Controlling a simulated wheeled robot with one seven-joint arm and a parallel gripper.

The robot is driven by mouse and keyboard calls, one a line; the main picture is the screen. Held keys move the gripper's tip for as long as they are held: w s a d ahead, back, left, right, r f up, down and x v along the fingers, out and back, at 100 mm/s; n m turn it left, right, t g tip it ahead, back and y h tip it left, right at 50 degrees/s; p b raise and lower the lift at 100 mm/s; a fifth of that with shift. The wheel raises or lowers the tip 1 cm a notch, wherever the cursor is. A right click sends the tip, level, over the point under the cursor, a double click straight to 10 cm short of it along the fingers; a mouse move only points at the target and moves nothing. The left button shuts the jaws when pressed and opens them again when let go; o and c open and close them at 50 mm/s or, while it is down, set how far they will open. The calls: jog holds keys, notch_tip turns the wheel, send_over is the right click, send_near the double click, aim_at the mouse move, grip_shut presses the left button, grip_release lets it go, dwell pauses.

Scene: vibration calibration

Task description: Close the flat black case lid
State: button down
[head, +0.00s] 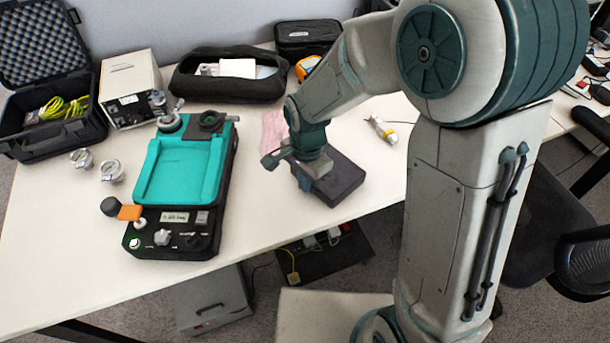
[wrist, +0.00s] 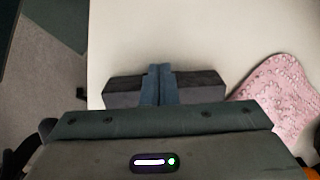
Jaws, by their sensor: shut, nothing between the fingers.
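The flat black case (head: 343,184) lies on the white table right of the teal-topped device. Its top looks flat and down over the body; I cannot tell whether the lid is fully seated. My gripper (head: 304,184) is at the case's left part, fingers pointing down, shut and empty. In the wrist view my shut fingers (wrist: 159,84) overlap the middle of the dark case (wrist: 199,86). My gripper hides part of the case, and I cannot tell whether the fingers touch it.
The teal-topped device (head: 182,170) stands left, with a pink cloth (head: 273,130) behind my gripper. An open foam-lined case (head: 45,45), a grey box (head: 131,85) and a black pouch (head: 225,88) stand at the back. The table's front edge is close to the case.

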notch_tip(320, 180, up, 14)
jog(key=p, duration=0.4)
jog(key=s+d+r+n+t+p, duration=0.1)
jog(key=s+d+r+n, duration=0.3)
jog(key=d, duration=0.5)
jog(key=s+d+r+n+t+p, duration=0.2)
jog(key=s+d+r+n+p, duration=0.1)
jog(key=d, duration=0.7)
notch_tip(320, 180, up, 2)
jog(key=shift+s+r+n+p, duration=0.15)
jog(key=shift+s+n+p, duration=0.35)
jog(key=shift+s, duration=0.65)
